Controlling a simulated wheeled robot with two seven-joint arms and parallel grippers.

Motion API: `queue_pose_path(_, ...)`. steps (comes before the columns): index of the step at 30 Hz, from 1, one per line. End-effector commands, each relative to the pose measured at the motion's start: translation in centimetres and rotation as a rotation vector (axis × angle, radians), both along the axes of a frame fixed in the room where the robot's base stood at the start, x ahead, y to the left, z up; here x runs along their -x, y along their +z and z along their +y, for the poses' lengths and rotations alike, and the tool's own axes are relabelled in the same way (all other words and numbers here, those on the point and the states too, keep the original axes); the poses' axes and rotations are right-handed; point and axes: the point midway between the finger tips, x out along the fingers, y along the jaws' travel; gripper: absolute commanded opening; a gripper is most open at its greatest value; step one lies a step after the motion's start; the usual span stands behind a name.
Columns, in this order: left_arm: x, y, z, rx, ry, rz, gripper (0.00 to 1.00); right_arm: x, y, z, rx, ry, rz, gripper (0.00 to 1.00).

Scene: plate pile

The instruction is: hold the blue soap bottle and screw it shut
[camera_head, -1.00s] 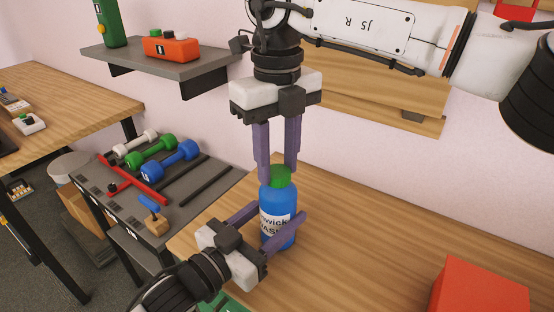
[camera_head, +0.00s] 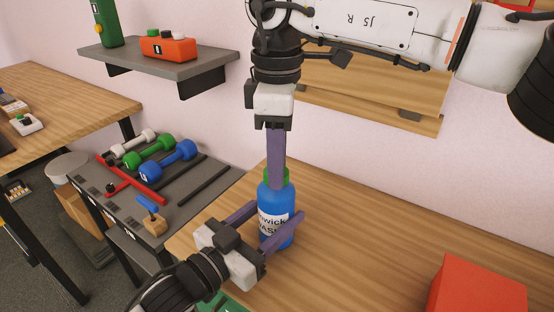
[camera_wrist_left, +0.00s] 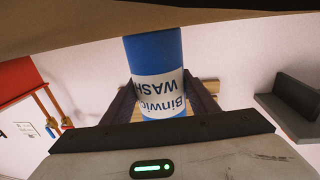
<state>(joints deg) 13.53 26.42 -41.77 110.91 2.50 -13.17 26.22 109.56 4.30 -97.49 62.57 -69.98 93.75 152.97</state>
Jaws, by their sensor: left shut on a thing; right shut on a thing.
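The blue soap bottle (camera_head: 272,207) stands upright on the wooden table near its left edge. It has a white label and a green cap (camera_head: 289,176). My left gripper (camera_head: 272,225) is shut around the bottle's body from the front left. The left wrist view shows the bottle (camera_wrist_left: 152,60) between the two fingers. My right gripper (camera_head: 277,184) points straight down from above and is shut on the green cap. Its fingers line up one behind the other in the head view and hide part of the cap.
A red box (camera_head: 478,285) sits at the table's front right. The wooden table top (camera_head: 370,230) is clear between it and the bottle. A rack with dumbbells (camera_head: 168,160) stands left of the table. A grey wall shelf (camera_head: 160,58) is at the back left.

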Motion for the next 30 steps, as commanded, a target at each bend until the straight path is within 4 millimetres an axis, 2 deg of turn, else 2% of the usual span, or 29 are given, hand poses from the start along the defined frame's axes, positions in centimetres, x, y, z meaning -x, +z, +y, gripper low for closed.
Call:
queue_pose_path(3, -0.01, -0.07, 0.01, -0.001, 0.001, 0.002, 0.0, 0.04, 0.12, 0.05, -0.002, -0.18, -0.001, 0.13)
queue_pose_path(6, -0.01, -0.07, 0.01, -0.001, 0.001, 0.002, 0.0, 0.06, 0.1, 0.06, -0.002, -0.263, -0.001, 0.13)
queue_pose_path(16, -0.02, -0.08, 0.02, -0.001, 0.001, 0.002, 0.0, 0.05, 0.1, 0.07, -0.002, -0.291, -0.001, 0.13)
queue_pose_path(17, -0.02, -0.08, 0.02, -0.001, 0.001, 0.002, 0.0, 0.05, 0.1, 0.07, -0.002, -0.29, -0.001, 0.36)
queue_pose_path(20, -0.02, -0.08, 0.02, -0.001, 0.001, 0.002, 0.0, 0.05, 0.08, 0.07, -0.002, -0.29, -0.001, 0.52)
queue_pose_path(30, -0.01, -0.08, 0.02, -0.001, 0.001, 0.002, 0.0, 0.04, 0.27, 0.05, -0.001, -0.289, -0.001, 0.52)
